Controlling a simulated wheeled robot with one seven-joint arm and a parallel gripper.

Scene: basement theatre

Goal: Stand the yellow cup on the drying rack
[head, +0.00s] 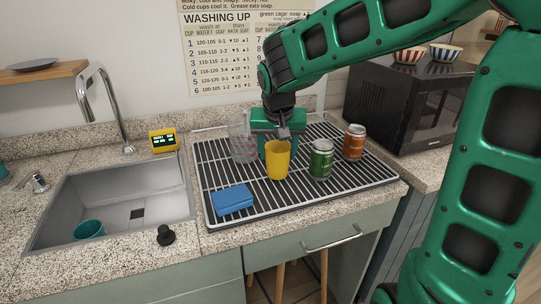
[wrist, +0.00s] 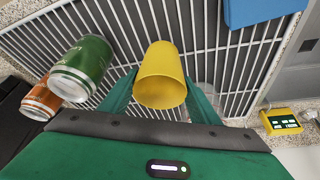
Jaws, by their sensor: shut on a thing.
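The yellow cup (head: 277,160) is upright at the middle of the drying rack (head: 331,191) in the head view. In the wrist view the yellow cup (wrist: 161,76) sits between the two green fingers, its open rim facing the camera. My gripper (wrist: 160,92) is shut on the cup, one finger at each side. In the head view my gripper (head: 277,140) is behind the cup and partly hidden by it. The cup's base is at or close above the rack bars; I cannot tell if it touches.
A green can (head: 321,160) and an orange can (head: 354,142) stand right of the cup. A clear glass (head: 241,139) stands left behind it. A blue sponge (head: 233,200) lies at the rack's front left. The sink (head: 120,205) holds a teal cup (head: 89,229). The rack's front middle is clear.

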